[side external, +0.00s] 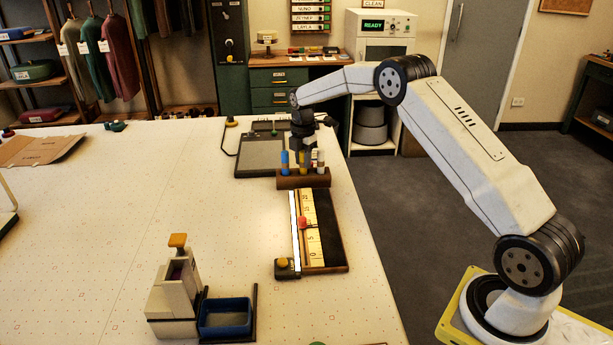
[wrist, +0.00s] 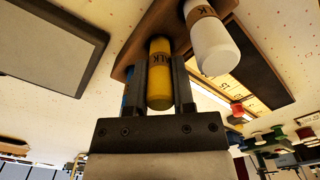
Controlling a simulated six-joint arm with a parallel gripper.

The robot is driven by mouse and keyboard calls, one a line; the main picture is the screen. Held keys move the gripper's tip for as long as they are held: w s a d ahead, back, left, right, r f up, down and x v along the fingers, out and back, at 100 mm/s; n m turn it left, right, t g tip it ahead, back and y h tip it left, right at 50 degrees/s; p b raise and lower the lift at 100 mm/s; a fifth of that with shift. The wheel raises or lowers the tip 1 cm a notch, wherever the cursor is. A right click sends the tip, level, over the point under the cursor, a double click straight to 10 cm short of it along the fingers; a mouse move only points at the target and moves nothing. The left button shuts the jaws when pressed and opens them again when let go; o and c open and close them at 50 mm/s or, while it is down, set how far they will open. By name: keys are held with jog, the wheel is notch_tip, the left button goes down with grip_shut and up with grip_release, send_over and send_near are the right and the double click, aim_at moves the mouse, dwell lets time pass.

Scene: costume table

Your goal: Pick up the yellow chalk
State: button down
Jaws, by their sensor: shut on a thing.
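The yellow chalk (wrist: 159,82) is between the two fingers of my gripper (wrist: 160,88) in the wrist view. The fingers are shut on it from both sides. Its far end meets the brown chalk holder (side external: 303,180), and I cannot tell whether it is still seated there. In the side view my gripper (side external: 302,152) points down just above the holder. A white chalk (wrist: 211,42) stands to the right of the yellow one, and a blue chalk (side external: 285,162) stands at the holder's left end. The left finger mostly hides the blue one in the wrist view.
A ruler board (side external: 330,235) with a red slider (side external: 303,222) lies in front of the holder. A dark grey tablet (side external: 260,156) lies behind and to its left. A beige device with a blue bin (side external: 226,317) stands at the front. The table's left middle is clear.

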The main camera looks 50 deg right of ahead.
jog(key=shift+r, duration=0.1)
jog(key=shift+r, duration=0.35)
notch_tip(320, 180, up, 3)
jog(key=shift+s+f, duration=0.15)
jog(key=shift+f, duration=0.05)
jog(key=s+a+r, duration=0.3)
jog(key=s+r, duration=0.6)
jog(key=s, duration=0.4)
jog(key=shift+a+r, duration=0.25)
jog(key=shift+a, duration=0.1)
jog(key=shift+s, duration=0.15)
